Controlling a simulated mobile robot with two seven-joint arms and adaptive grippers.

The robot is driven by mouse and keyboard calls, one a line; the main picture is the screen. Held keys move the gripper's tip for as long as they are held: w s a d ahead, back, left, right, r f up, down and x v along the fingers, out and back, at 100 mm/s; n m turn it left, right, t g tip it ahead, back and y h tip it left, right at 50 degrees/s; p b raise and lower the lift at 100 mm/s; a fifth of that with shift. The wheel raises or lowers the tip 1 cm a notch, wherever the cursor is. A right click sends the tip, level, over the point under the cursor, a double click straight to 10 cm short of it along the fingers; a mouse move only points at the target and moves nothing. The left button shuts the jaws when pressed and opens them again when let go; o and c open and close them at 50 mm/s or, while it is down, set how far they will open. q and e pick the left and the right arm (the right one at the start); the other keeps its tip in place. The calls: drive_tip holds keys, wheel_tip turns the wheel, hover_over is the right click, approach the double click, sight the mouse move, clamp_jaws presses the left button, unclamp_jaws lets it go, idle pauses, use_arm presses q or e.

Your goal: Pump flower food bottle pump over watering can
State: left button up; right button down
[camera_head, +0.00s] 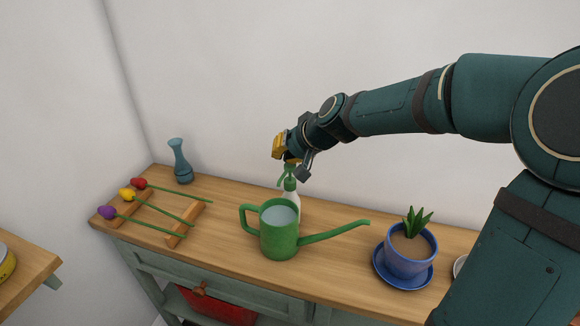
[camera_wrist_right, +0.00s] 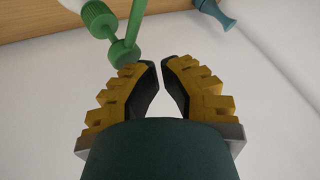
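The flower food bottle (camera_head: 292,203) is white with a green pump (camera_head: 288,182) and stands on the wooden top, partly hidden behind the watering can. The green watering can (camera_head: 280,238) holds pale blue liquid, and its spout points right. My right gripper (camera_head: 290,160) is just above the pump. In the right wrist view, its yellow, dark-padded fingertips (camera_wrist_right: 160,64) are nearly together with nothing between them. The green pump head (camera_wrist_right: 124,52) is beside the left fingertip; I cannot tell whether they touch. My left gripper is out of view.
A blue pot with a plant (camera_head: 408,250) stands on a saucer at right. A blue vase (camera_head: 180,162) stands at the back left. Wooden rests (camera_head: 186,224) hold red, yellow and purple flowers at left. A white wall (camera_head: 220,80) is close behind.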

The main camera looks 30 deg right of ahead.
drive_tip(key=shift+f+b, duration=0.95)
drive_tip(key=shift+f, duration=0.05)
idle(1.2)
drive_tip(key=shift+r, duration=0.1)
drive_tip(key=shift+r+p, duration=1.15)
drive_tip(key=shift+r, duration=0.2)
drive_tip(key=shift+r, duration=0.1)
wheel_tip(320, 180, up, 5)
drive_tip(key=p, duration=0.4)
idle(0.5)
